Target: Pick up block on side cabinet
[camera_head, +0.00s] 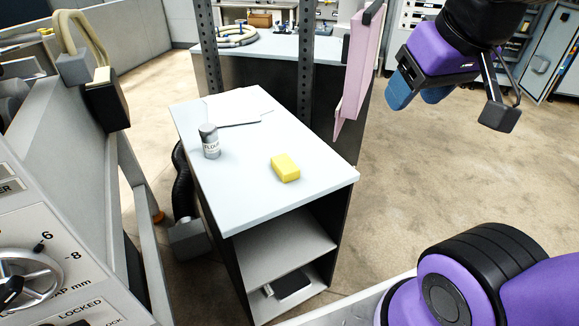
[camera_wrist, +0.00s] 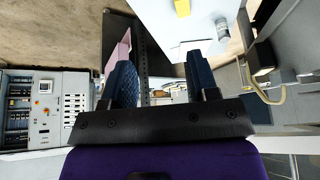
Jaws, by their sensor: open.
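The yellow block (camera_head: 285,167) lies on the white top of the side cabinet (camera_head: 245,202), near its right edge. Part of the block (camera_wrist: 182,7) also shows at the top edge of the wrist view. My gripper (camera_head: 418,96) is at the upper right of the head view, raised and apart from the block and the cabinet. In the wrist view its two blue fingers (camera_wrist: 161,82) stand apart with nothing held between them.
A flour shaker (camera_head: 209,141) stands left of the block, with white paper (camera_head: 236,105) behind it. A pink panel (camera_head: 357,75) and dark posts (camera_head: 306,65) rise behind the cabinet. The sheeter (camera_head: 55,230) is at left. Open floor (camera_head: 420,175) lies to the right.

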